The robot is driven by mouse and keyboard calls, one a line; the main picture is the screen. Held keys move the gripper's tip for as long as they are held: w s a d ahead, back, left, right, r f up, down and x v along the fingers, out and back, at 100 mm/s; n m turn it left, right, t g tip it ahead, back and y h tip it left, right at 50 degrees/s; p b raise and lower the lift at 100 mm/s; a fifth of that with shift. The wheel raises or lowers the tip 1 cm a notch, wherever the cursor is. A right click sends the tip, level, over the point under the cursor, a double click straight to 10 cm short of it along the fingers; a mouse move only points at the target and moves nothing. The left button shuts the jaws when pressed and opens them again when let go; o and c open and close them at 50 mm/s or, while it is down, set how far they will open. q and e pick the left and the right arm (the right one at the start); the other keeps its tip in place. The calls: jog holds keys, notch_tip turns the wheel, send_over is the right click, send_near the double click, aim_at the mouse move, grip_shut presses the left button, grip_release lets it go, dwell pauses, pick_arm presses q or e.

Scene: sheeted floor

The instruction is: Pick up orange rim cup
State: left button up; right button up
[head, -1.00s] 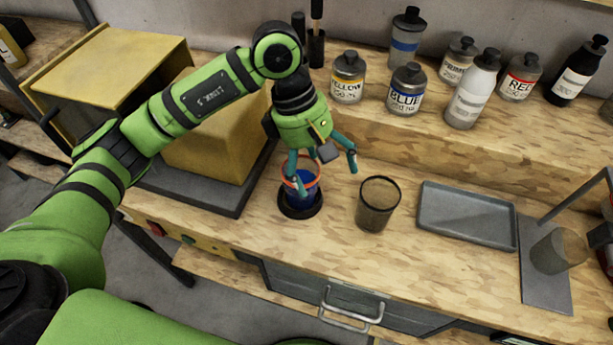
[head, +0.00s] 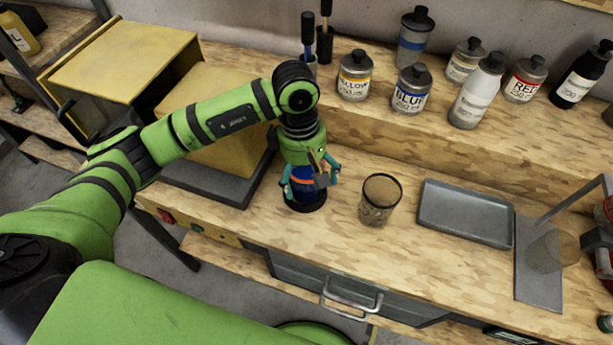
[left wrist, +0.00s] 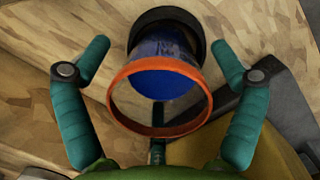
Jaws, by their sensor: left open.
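The orange rim cup (left wrist: 160,97) shows in the left wrist view, with its orange rim toward the camera and blue inside. It stands on a round black base (left wrist: 167,17). In the head view the cup (head: 302,182) is partly hidden by my left gripper (head: 311,187). My left gripper is above and around the cup, its teal fingers apart on either side. In the left wrist view the fingers of the gripper (left wrist: 158,105) show clear gaps to the rim. My right gripper is not in view.
A dark-rimmed see-through cup (head: 379,200) stands close to the right. A grey tray (head: 465,212) lies further right. Paint bottles, including yellow (head: 354,76) and blue (head: 410,90), stand on the raised back shelf. A yellow box (head: 205,125) stands behind my left arm.

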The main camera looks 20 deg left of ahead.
pick_arm(q)
jog(key=shift+c, duration=0.4)
jog(key=c, duration=1.4)
jog(key=shift+r, duration=0.15)
